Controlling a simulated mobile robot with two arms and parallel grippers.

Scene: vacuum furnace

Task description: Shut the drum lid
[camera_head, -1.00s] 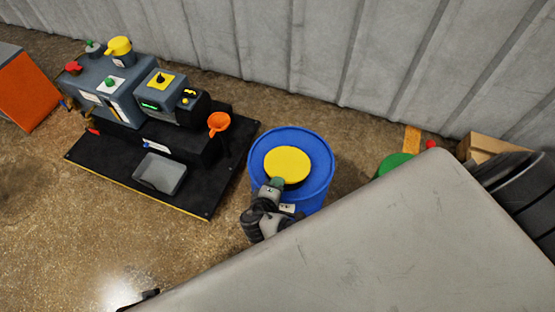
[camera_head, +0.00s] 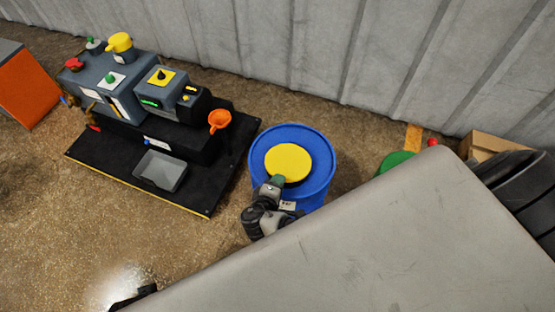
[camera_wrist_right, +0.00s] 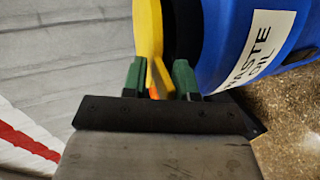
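The blue drum (camera_head: 323,172) stands upright on the floor in the middle of the head view. Its round yellow lid (camera_head: 288,161) lies over the top. In the right wrist view the lid (camera_wrist_right: 148,32) shows edge-on, with a dark gap between it and the blue drum (camera_wrist_right: 228,40). My right gripper (camera_head: 277,182) is at the lid's near edge. In the wrist view its green fingers (camera_wrist_right: 160,80) stand apart, with the lid's edge and an orange bit between them. I cannot tell whether they touch the lid. My left gripper is not made out.
A ribbed grey wall (camera_head: 300,50) runs behind. A green object (camera_head: 396,160) and a cardboard box (camera_head: 485,146) are at right.

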